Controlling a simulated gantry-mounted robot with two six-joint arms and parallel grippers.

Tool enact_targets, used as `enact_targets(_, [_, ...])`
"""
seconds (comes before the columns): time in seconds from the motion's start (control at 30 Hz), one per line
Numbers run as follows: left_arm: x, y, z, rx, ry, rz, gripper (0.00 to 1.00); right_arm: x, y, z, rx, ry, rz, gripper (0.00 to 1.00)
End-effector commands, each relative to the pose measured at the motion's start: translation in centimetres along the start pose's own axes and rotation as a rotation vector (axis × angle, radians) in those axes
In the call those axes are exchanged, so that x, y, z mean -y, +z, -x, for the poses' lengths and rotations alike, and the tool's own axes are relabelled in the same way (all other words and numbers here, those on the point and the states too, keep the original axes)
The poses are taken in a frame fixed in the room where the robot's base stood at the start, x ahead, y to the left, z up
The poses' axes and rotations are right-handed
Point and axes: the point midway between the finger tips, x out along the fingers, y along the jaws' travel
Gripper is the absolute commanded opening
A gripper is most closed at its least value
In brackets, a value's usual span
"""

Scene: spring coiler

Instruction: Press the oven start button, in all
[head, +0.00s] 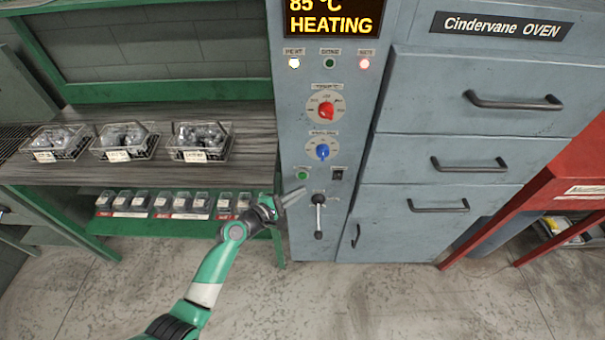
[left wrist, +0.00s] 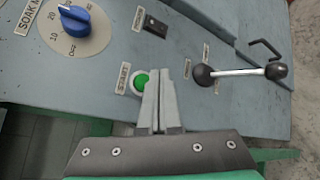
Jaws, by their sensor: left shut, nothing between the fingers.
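The oven start button is a round green button (head: 302,176) on the lower left of the grey oven's control panel. In the left wrist view the green button (left wrist: 141,81) shows just past the fingertips, a little to their left. My left gripper (head: 303,190) is shut and empty, with its tips close to the panel just below the button. In the left wrist view its fingers (left wrist: 156,76) lie side by side; I cannot tell whether they touch the panel. The oven display (head: 332,18) reads 85 °C HEATING. My right gripper is not in view.
A black switch (head: 338,174) sits right of the button, with a lever (head: 319,215) below. Red (head: 326,109) and blue (head: 323,151) knobs are above. Wire baskets (head: 125,141) stand on the bench at left; oven drawers (head: 470,165) are at right.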

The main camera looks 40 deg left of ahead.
Motion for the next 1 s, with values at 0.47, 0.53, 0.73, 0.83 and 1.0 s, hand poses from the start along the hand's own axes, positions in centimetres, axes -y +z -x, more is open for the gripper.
enact_targets(0.47, [1.5,1.5,2.0,0.000,0.000,-0.001,0.00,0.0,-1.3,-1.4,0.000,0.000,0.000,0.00])
enact_targets(0.53, [1.4,1.4,2.0,0.000,0.000,-0.001,0.00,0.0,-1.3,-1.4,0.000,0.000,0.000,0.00])
enact_targets(0.73, [1.4,1.4,2.0,0.000,0.000,-0.001,0.00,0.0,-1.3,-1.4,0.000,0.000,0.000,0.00])
enact_targets(0.83, [1.4,1.4,2.0,0.000,0.000,-0.001,0.00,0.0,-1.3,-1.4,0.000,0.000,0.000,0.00])
enact_targets(1.0, [1.4,1.4,2.0,0.000,0.000,-0.001,0.00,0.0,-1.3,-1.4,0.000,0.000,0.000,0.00])
